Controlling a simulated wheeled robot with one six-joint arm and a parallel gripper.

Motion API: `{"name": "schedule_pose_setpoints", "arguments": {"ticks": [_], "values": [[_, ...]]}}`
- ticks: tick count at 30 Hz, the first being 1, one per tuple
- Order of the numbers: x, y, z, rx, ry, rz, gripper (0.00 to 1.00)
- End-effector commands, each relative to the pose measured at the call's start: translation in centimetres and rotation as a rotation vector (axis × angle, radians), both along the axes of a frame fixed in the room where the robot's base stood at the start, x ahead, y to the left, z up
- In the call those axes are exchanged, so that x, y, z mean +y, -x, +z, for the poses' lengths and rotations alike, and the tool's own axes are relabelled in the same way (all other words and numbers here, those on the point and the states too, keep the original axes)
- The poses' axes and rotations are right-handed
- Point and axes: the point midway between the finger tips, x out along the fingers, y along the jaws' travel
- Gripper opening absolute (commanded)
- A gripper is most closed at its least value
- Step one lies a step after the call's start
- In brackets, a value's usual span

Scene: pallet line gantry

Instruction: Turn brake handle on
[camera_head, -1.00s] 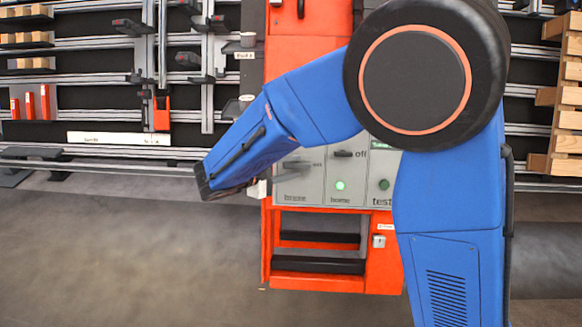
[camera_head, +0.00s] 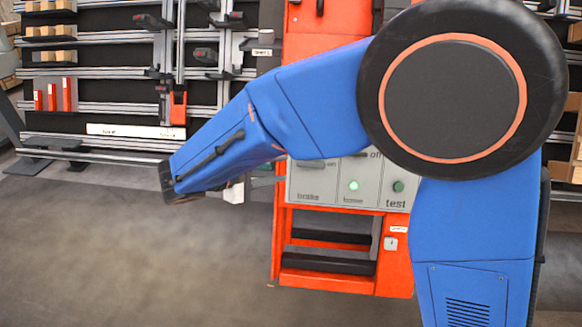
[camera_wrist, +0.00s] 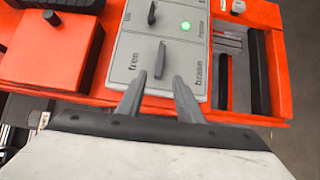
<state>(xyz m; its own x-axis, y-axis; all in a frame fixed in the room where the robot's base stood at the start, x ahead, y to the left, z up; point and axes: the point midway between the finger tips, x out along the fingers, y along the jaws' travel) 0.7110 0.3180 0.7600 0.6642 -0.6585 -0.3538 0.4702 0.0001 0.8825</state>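The brake handle (camera_wrist: 160,60) is a small dark lever on a grey panel (camera_wrist: 120,88), between the printed words "free" and "brake" in the wrist view. Its long axis runs up and down in that picture. In the head view the grey panel (camera_head: 318,187) is partly behind my arm. My gripper (camera_wrist: 158,82) is open and empty. Its two grey fingers point at the panel, one to each side of the handle's line, with their tips short of the handle. The fingers do not appear to touch it.
A second dark handle (camera_wrist: 151,13) and a lit green lamp (camera_wrist: 186,26) share the panel. An orange block (camera_wrist: 50,50) stands left of it in the wrist view. The orange cabinet (camera_head: 345,283) has an open slot below. Racks (camera_head: 130,107) stand left; the floor in front is clear.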

Motion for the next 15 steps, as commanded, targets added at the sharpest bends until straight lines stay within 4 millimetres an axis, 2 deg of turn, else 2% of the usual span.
{"name": "schedule_pose_setpoints", "arguments": {"ticks": [3, 7, 15], "values": [[1.7, 1.6, 0.8, -0.001, -0.001, 0.003, 0.33], [2.9, 2.9, 1.5, -0.001, -0.002, 0.001, 0.33], [4.1, 4.1, 2.2, 0.000, 0.000, 0.000, 0.33]]}}
